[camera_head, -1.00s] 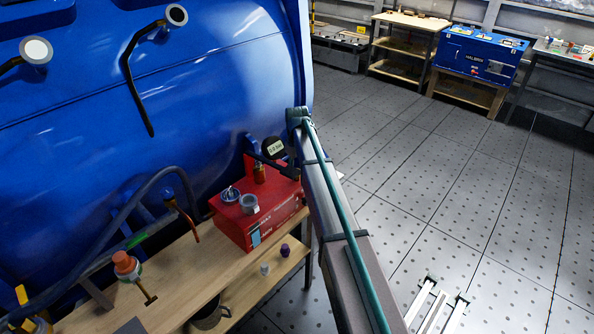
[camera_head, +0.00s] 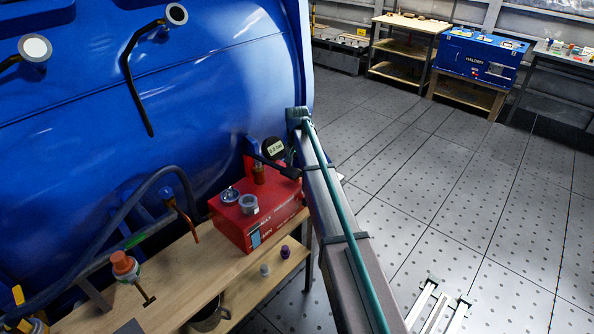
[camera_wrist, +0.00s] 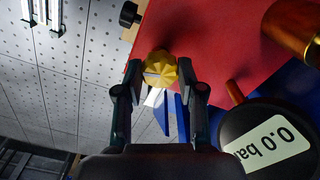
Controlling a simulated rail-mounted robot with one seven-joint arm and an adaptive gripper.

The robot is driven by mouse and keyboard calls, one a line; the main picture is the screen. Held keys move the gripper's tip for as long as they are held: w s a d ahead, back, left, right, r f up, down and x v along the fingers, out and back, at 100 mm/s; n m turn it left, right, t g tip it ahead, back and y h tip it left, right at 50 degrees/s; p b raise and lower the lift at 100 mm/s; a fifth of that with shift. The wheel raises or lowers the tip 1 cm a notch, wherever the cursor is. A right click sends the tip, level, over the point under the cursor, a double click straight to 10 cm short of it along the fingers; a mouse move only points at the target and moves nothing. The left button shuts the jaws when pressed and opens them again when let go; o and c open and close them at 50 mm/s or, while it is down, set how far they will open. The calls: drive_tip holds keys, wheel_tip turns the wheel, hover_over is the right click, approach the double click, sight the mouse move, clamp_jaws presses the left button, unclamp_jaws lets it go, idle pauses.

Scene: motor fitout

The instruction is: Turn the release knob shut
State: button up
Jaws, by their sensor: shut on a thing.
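The release knob (camera_wrist: 160,68) is a yellow, scalloped knob in the middle of the wrist view, with a pale mark on its face. My gripper (camera_wrist: 158,78) is shut on it, one dark finger on each side. A round black gauge (camera_wrist: 234,130) beside the right finger reads "0.0 bar". The gauge (camera_head: 274,149) also shows in the head view, near the blue vessel (camera_head: 200,90). The knob and my fingertips cannot be made out in the head view, where my arm is in the way.
A red box (camera_head: 230,225) with small containers on top stands on a wooden bench (camera_head: 165,268). An orange-capped fitting (camera_head: 122,263) and hoses are to the left. In the wrist view, a small black knob (camera_wrist: 129,14) and a copper-coloured cylinder (camera_wrist: 292,30) are near. The floor at right is largely open.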

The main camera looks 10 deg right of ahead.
drive_tip(key=shift+m, duration=1.6)
drive_tip(key=o, duration=1.1)
drive_tip(key=shift+o, duration=0.2)
wheel_tip(320, 180, up, 12)
